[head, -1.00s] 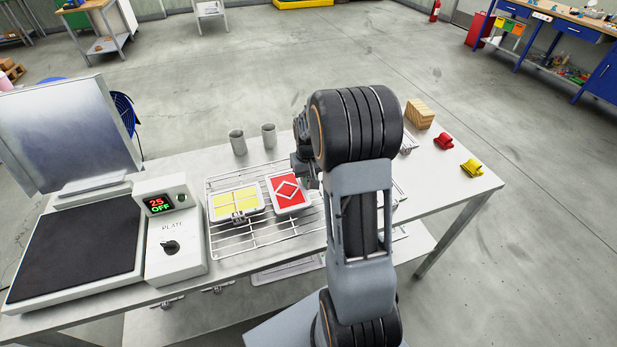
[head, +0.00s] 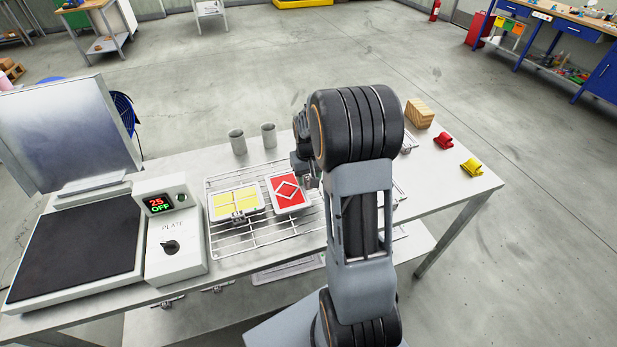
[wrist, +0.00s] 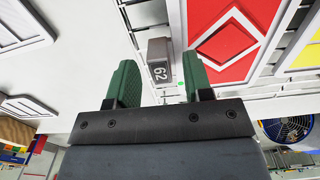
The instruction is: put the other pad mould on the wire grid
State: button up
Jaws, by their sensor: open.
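The wire grid (head: 262,235) lies on the table right of the plate's control box. A yellow pad mould (head: 236,202) rests on its left part. A red pad mould (head: 287,193) with a diamond pattern rests on the grid to its right, turned slightly. In the wrist view the red mould (wrist: 228,42) is beside my right finger. My gripper (wrist: 158,66) is open, its green fingers to either side of a grey block marked 62 (wrist: 159,62), apart from it. The block seems to be the red mould's handle. My arm hides the fingers in the head view.
The plate (head: 75,245) with its raised lid (head: 65,130) stands at left beside a control box (head: 172,235) reading 25 OFF. Two grey cups (head: 237,142) stand behind the grid. A wooden block (head: 419,113) and red and yellow pieces (head: 471,168) are at right.

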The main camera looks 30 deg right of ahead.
notch_tip(320, 180, up, 11)
jog(key=s+a+r+n+t, duration=0.2)
jog(key=s+a+t, duration=0.2)
jog(key=s+a, duration=1)
jog(key=shift+s+r, duration=0.25)
jog(key=shift+s, duration=0.4)
